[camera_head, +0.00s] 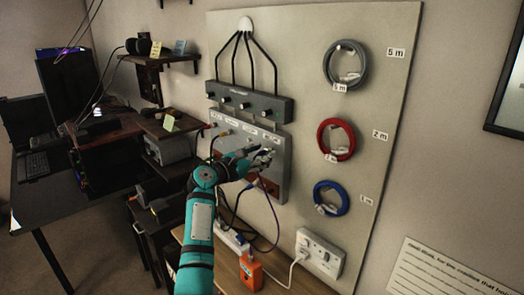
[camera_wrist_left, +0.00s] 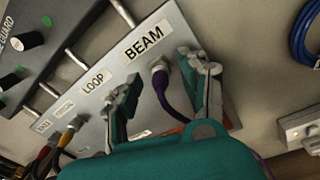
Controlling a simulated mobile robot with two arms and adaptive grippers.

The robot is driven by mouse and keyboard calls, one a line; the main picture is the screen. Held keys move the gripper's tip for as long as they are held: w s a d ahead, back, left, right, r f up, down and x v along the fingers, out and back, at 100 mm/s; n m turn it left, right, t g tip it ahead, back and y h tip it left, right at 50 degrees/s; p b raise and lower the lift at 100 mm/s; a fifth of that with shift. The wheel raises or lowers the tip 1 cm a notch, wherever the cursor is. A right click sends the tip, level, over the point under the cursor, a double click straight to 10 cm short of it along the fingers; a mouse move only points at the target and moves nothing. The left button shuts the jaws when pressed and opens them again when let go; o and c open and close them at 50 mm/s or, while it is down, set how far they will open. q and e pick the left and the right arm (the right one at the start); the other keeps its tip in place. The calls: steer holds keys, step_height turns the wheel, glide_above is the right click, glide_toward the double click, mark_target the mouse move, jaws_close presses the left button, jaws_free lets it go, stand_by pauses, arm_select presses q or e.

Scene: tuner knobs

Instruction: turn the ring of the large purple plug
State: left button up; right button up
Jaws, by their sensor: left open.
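The purple plug (camera_wrist_left: 160,78) sits in a socket below the BEAM label on the grey panel (camera_head: 228,131). Its ring shows as a grey metal collar at the socket, and its purple cable (camera_wrist_left: 178,103) curves down from it. In the head view, my gripper hides the plug, and the purple cable (camera_head: 274,205) hangs below. My left gripper (camera_head: 265,157) is open in front of the panel's right end. In the left wrist view, the gripper's two fingers (camera_wrist_left: 160,76) stand on either side of the plug, with visible gaps. I cannot tell its exact depth. My right gripper is not in view.
Other plugs and cables (camera_wrist_left: 70,128) sit along the panel to the left. A box with knobs (camera_head: 250,103) is mounted above. Coiled grey, red and blue cables (camera_head: 330,198) hang to the right. A white power outlet (camera_head: 320,252) and orange box (camera_head: 251,271) are below.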

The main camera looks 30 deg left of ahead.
arm_select(q)
steer(key=shift+w+d, duration=0.15)
steer(key=shift+w, duration=0.1)
steer(key=c, duration=0.4)
jaws_close()
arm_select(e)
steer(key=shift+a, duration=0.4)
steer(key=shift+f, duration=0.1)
